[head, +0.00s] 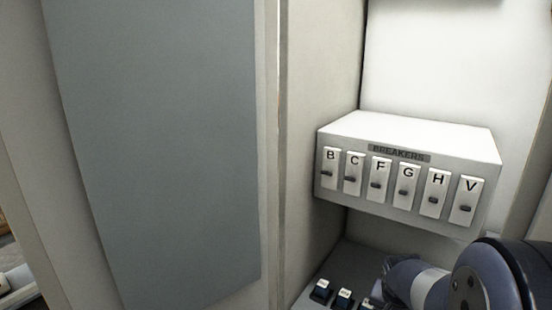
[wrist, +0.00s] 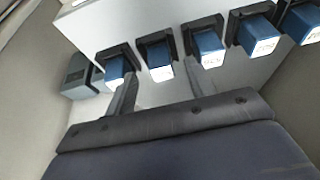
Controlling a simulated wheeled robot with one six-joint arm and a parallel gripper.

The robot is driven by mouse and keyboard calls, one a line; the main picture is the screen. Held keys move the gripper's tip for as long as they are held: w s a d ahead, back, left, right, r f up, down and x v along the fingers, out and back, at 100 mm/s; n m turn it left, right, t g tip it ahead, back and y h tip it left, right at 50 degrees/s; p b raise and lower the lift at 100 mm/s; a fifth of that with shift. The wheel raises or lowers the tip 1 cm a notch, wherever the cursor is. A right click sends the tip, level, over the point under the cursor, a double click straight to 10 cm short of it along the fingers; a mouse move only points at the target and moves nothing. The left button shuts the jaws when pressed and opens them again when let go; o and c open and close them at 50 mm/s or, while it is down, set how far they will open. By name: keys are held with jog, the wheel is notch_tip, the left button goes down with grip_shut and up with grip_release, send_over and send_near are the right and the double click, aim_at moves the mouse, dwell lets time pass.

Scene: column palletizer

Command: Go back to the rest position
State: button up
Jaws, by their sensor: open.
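In the head view my arm reaches in from the lower right, and the gripper itself is not clearly seen there.
A white breaker box (head: 408,132) with several lettered switches, B to V, hangs on the wall above the blocks. A large grey panel (head: 160,150) fills the left. A small grey box (wrist: 80,76) stands left of the row.

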jog(key=shift+x, duration=1.55)
jog(key=shift+r, duration=0.1)
